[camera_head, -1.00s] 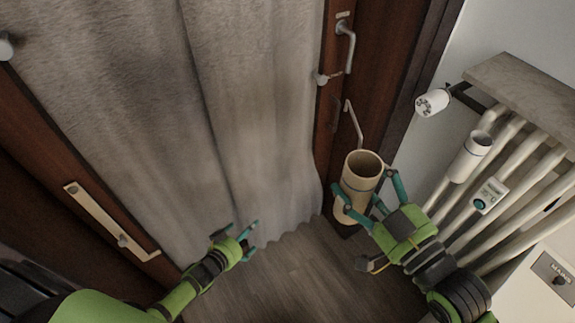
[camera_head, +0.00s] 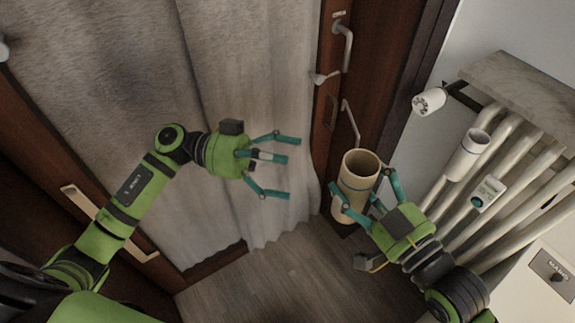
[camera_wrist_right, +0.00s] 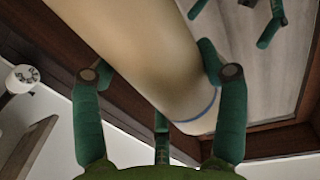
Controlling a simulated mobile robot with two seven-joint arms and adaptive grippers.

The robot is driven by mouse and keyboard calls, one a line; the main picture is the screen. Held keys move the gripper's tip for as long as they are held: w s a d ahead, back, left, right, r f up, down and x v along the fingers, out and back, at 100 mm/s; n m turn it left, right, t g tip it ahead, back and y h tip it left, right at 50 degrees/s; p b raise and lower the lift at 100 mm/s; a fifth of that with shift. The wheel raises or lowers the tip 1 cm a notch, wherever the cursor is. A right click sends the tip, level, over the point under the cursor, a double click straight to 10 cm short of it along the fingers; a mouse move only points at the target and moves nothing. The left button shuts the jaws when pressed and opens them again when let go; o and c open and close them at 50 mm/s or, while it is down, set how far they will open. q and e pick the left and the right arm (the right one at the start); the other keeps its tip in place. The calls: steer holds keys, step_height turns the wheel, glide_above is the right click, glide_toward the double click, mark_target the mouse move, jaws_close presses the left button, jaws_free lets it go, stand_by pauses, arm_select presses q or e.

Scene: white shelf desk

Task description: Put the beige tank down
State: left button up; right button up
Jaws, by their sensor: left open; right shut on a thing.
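The beige tank (camera_head: 356,180) is an open-topped cylinder, seen from above in the head view. My right gripper (camera_head: 368,190) is shut on it, with teal fingers on both sides of its wall. In the right wrist view the tank (camera_wrist_right: 150,50) runs diagonally between the fingers of the right gripper (camera_wrist_right: 155,80), with a blue line near its lower end. My left gripper (camera_head: 283,166) is open and empty, in front of the curtain to the left of the tank. What lies directly under the tank is hidden in the head view.
A pale curtain (camera_head: 240,90) hangs behind my left gripper. A brown door frame with handles (camera_head: 347,45) stands behind the tank. A white radiator (camera_head: 520,190) with a stone shelf (camera_head: 515,85) is at right. The wooden floor (camera_head: 290,285) is clear.

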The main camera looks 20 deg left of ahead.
mark_target(356, 186)
arm_select(q)
steer(key=shift+g, duration=0.4)
steer(key=d, duration=0.8)
steer(key=s+d, duration=0.1)
steer(key=d, duration=0.3)
steer(key=shift+d+r, duration=0.1)
steer(key=c, duration=1.4)
arm_select(e)
steer(key=o, duration=1.4)
